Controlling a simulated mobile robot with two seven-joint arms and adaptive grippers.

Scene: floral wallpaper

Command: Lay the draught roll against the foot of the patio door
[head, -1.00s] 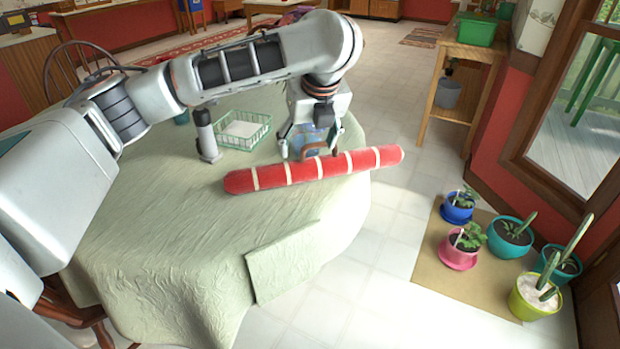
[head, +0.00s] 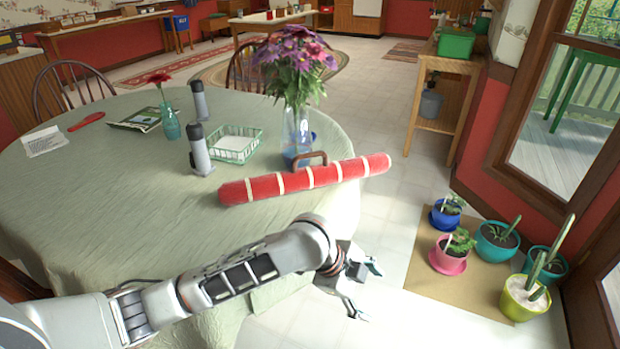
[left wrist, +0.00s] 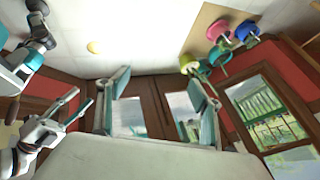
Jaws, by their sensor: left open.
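The draught roll (head: 295,180) is a red padded tube with white bands and a brown handle on top. It lies on the right part of the green-clothed round table, its right end reaching past the table edge. My left gripper (head: 366,289) is open and empty, in front of the roll and apart from it, beyond the table's near right edge. Its spread fingers also show in the left wrist view (left wrist: 162,92). There, my right gripper (left wrist: 76,106) shows at the left with fingers apart and empty. The patio door (left wrist: 157,80) has brown-framed panes behind my left fingers; its foot is unclear.
A flower vase (head: 297,130), wire basket (head: 236,150) and grey cylinder (head: 201,150) stand behind the roll. Several potted plants crowd a tan mat (head: 420,265) near the right wall. White floor (head: 385,225) is clear between table and mat.

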